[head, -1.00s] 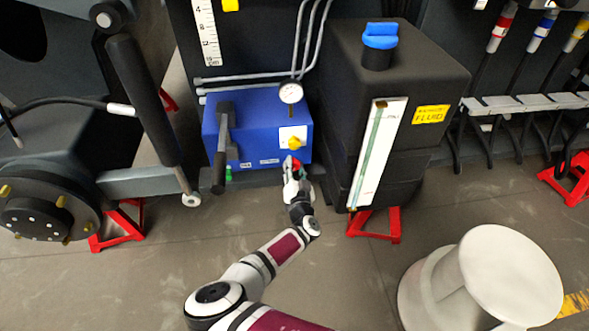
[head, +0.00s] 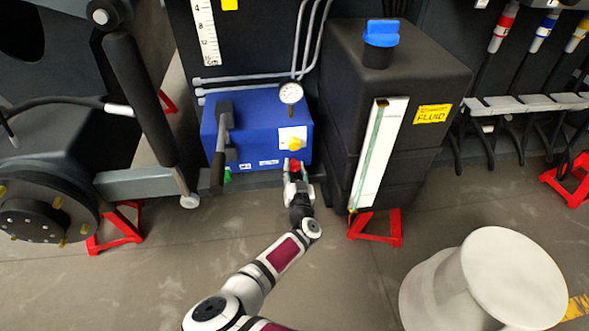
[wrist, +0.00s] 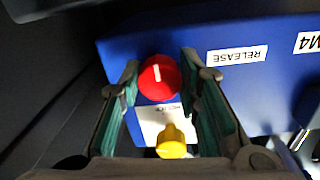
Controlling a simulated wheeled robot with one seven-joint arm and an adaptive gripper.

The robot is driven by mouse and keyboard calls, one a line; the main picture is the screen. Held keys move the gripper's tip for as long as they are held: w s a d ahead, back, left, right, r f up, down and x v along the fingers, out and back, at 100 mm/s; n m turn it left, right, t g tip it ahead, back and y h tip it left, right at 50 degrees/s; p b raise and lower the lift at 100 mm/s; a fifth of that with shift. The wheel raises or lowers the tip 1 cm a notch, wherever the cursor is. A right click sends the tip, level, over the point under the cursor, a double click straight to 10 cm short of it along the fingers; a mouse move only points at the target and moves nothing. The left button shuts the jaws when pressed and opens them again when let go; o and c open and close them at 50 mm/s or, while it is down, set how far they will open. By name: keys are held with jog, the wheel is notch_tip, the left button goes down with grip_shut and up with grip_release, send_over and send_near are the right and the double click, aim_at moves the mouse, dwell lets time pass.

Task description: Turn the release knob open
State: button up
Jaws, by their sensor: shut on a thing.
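The red knob (wrist: 160,78) has a white pointer line and sits on the blue box (head: 255,120), near a label reading RELEASE (wrist: 237,55). In the wrist view its line runs nearly up and down. My gripper (wrist: 160,85) is shut on the red knob, with one greenish finger pad on each side. In the head view my gripper (head: 295,174) reaches the red knob (head: 295,166) at the box's lower right front. The far sides of the knob and the exact contact are hard to see.
A yellow knob (wrist: 171,142) on a white plate is close to the red one. A lever (head: 220,150) and a gauge (head: 291,93) are on the box. A black fluid tank (head: 340,110) stands close on the right. A white stool (head: 500,280) is on the floor.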

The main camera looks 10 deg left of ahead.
jog(key=shift+f, duration=0.1)
jog(key=o, duration=1.1)
jog(key=shift+o, duration=0.2)
jog(key=v, duration=0.7)
jog(key=shift+s, duration=0.25)
jog(key=shift+d, duration=0.1)
